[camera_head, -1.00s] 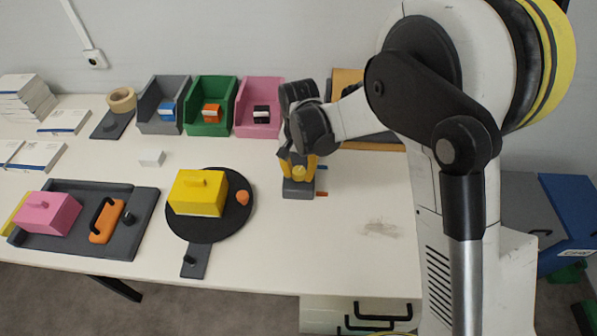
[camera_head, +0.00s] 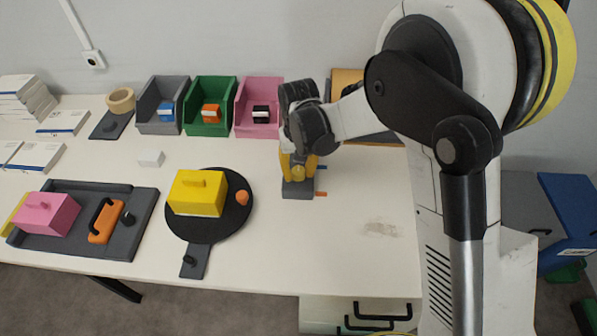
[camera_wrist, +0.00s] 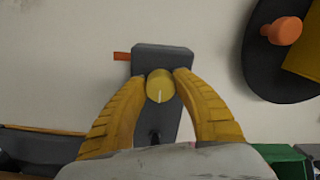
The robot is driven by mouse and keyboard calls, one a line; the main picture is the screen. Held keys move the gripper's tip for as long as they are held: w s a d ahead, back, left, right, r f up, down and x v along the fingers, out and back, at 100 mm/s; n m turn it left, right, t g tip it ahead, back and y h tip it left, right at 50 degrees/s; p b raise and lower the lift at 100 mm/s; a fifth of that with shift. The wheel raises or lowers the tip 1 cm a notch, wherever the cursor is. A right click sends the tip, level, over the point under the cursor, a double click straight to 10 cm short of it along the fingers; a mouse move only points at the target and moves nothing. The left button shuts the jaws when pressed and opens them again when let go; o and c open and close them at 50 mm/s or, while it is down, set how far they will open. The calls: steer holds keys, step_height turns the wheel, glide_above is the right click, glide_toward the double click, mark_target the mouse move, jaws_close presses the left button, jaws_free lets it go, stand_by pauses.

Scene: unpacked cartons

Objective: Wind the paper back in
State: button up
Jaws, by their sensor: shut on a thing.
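A dark grey box (camera_head: 298,190) stands on the table right of the middle, below my wrist. It has a round yellow knob (camera_head: 298,172) on top. In the wrist view the knob (camera_wrist: 160,78) shows a white mark line pointing down the picture. My gripper (camera_head: 299,168) has its yellow fingers on either side of the knob, shut on it. An orange strip (camera_head: 320,194) sticks out of the box's right side, and a blue strip (camera_head: 321,167) shows farther back on that side. No paper can be made out clearly.
A black turntable (camera_head: 224,228) with a yellow lidded block (camera_head: 197,205) and an orange peg (camera_head: 242,197) is to the left. Grey (camera_head: 152,128), green (camera_head: 203,129) and pink (camera_head: 257,130) bins stand behind.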

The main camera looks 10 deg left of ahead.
mark_target(299, 171)
steer(key=o, duration=1.2)
steer(key=shift+r, duration=0.1)
step_height(299, 171, up, 12)
steer(key=shift+f, duration=0.1)
steer(key=s+d+r+m+t, duration=0.1)
steer(key=s+d+r+t, duration=0.15)
steer(key=d+r, duration=0.45)
steer(key=s+d+m+t, duration=0.1)
steer(key=s+d, duration=0.3)
steer(key=d, duration=0.2)
steer(key=s+d+m+t, duration=0.1)
steer(key=s+d+t, duration=0.1)
steer(key=s+d, duration=0.3)
steer(key=s+d+r+t, duration=0.1)
steer(key=s+d, duration=0.4)
steer(key=d, duration=0.2)
steer(key=shift+s+d+m+t, duration=0.15)
steer(key=shift+d+m+t, duration=0.15)
steer(key=shift+m+t, duration=0.1)
